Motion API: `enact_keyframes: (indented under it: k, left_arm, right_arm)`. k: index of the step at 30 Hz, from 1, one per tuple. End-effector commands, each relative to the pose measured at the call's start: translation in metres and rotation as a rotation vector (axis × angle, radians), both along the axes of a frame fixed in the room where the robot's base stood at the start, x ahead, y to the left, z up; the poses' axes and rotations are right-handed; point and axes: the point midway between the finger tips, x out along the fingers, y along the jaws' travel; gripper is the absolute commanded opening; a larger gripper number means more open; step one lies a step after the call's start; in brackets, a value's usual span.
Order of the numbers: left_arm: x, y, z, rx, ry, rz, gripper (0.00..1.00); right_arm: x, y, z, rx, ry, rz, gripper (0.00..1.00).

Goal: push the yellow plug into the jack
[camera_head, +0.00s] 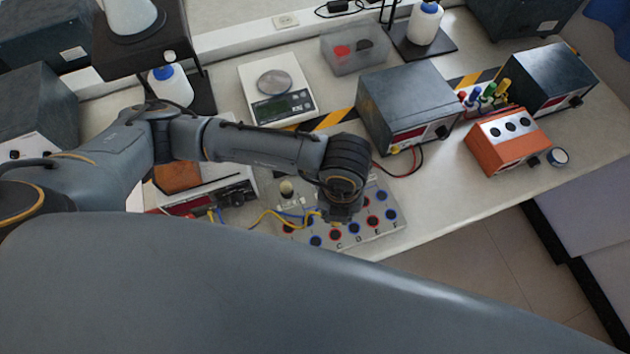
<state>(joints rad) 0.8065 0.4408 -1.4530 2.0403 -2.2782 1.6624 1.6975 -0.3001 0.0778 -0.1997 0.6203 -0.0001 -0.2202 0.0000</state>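The jack board (290,240) is a grey panel with rows of red and blue ringed jacks, several marked with letters such as C, D, E and F. My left gripper (340,212) points down over the middle of the board; its wrist hides the fingertips, so I cannot tell whether they are open or shut. A yellow lead (268,214) runs across the board's left part up to the gripper. The yellow plug itself is not clearly visible, and the jacks under the gripper are hidden. My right gripper is not in view.
Red and black leads (410,168) hang from a dark power supply (405,100) behind the board. An orange box (505,142) stands to the right. A scale (277,90) stands further back. The bench right of the board is clear up to its front edge.

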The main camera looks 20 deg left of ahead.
Motion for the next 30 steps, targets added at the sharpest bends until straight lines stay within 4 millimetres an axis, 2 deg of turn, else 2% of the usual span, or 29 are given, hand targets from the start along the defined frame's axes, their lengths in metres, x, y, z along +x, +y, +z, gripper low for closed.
enact_keyframes:
  k: [2,8,24,30]
  left_arm:
    - [-0.002,-0.005,-0.001,0.003,-0.007,-0.040,0.00]
    - [-0.003,-0.006,-0.012,0.003,-0.009,-0.058,0.00]
    - [-0.003,-0.006,-0.061,0.004,-0.009,-0.054,0.00]
    - [-0.003,-0.006,-0.068,0.003,-0.009,-0.054,0.00]
  right_arm:
    - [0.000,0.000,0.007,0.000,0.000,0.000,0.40]
    - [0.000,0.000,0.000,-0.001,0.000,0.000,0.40]
    - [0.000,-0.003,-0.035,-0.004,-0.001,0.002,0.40]
    - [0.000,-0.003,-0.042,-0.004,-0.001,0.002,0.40]
